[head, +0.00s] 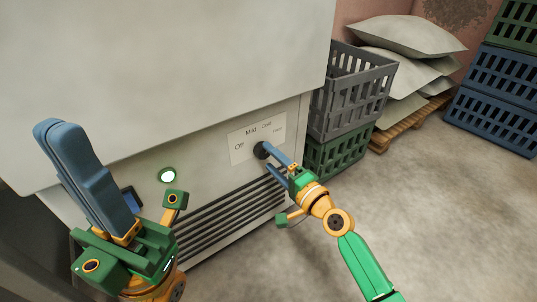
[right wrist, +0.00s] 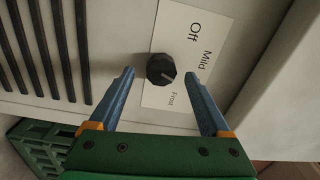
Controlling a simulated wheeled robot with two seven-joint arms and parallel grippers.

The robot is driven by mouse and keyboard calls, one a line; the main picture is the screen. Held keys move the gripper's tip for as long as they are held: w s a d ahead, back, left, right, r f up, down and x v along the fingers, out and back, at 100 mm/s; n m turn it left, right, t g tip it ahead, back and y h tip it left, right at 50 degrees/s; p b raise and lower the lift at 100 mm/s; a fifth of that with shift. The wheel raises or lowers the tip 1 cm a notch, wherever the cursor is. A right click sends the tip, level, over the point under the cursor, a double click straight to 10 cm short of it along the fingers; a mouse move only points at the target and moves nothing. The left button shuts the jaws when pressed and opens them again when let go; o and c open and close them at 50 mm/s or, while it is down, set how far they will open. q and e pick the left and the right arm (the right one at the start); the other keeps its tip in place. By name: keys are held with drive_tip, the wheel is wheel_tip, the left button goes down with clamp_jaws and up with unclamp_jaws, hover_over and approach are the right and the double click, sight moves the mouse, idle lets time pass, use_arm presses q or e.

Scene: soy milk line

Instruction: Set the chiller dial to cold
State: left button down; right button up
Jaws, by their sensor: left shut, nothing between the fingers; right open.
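In the right wrist view, the dial (right wrist: 159,69) has a pale mark toward the lower right, between Mild and Frost; my finger hides the Cold label there. My right gripper (head: 268,158) is open, its blue fingertips on either side of the dial, with visible gaps in the right wrist view (right wrist: 160,75). My left gripper (head: 62,135) is shut and empty, raised before the chiller's left part.
A grey crate (head: 350,95) on a green crate (head: 335,152) stands close right. Sacks and blue crates lie beyond. Floor at right is clear.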

drive_tip(key=v, duration=0.5)
drive_tip(key=shift+s+d+p, duration=0.1)
drive_tip(key=shift+p, duration=0.25)
